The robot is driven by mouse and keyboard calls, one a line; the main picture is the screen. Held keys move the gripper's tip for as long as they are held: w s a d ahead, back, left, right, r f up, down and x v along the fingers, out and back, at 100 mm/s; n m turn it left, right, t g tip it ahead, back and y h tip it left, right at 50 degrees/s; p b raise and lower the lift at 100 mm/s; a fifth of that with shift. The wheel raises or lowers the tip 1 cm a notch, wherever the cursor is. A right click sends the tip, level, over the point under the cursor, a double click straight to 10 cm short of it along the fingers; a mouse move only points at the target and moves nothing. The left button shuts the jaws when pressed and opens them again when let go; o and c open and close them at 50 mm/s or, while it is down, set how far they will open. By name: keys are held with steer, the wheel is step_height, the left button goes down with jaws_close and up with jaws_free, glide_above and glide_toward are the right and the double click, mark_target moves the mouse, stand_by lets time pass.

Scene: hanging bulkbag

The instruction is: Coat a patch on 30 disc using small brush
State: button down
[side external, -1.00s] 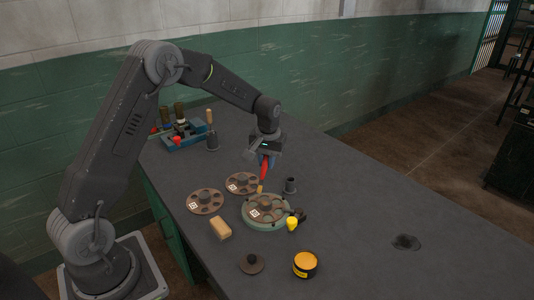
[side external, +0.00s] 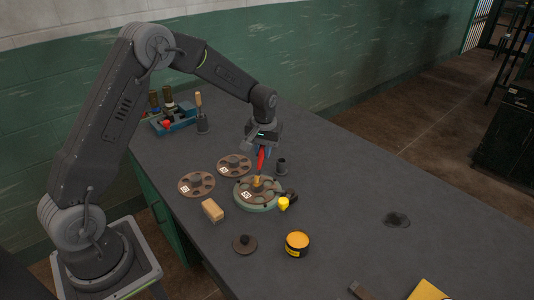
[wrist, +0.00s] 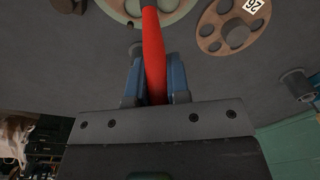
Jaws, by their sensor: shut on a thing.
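My gripper (side external: 263,140) is shut on the red handle of a small brush (side external: 261,160). In the wrist view the red brush handle (wrist: 152,50) stands between the blue fingers (wrist: 155,80) and hides the bristles. Two similar discs lie behind (side external: 235,168) and left (side external: 196,185). Labels are too small to read in the side view; the wrist view's right disc (wrist: 212,28) seems marked 26.
An open tin with orange-yellow contents (side external: 297,240) and a dark knobbed lid (side external: 244,243) stand in front. A tan block (side external: 213,210) lies left, a yellow-headed item (side external: 284,203) beside the stand, a dark cup (side external: 281,165) behind. The bench's right part is mostly clear.

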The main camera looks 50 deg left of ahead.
step_height(320, 180, up, 8)
steer(key=a, duration=0.2)
steer(key=shift+w+a, duration=0.25)
steer(key=shift+a, duration=0.1)
stand_by(1.7)
stand_by(0.5)
steer(key=shift+f, duration=0.1)
steer(key=shift+w+f, duration=0.25)
steer(key=shift+f, duration=0.1)
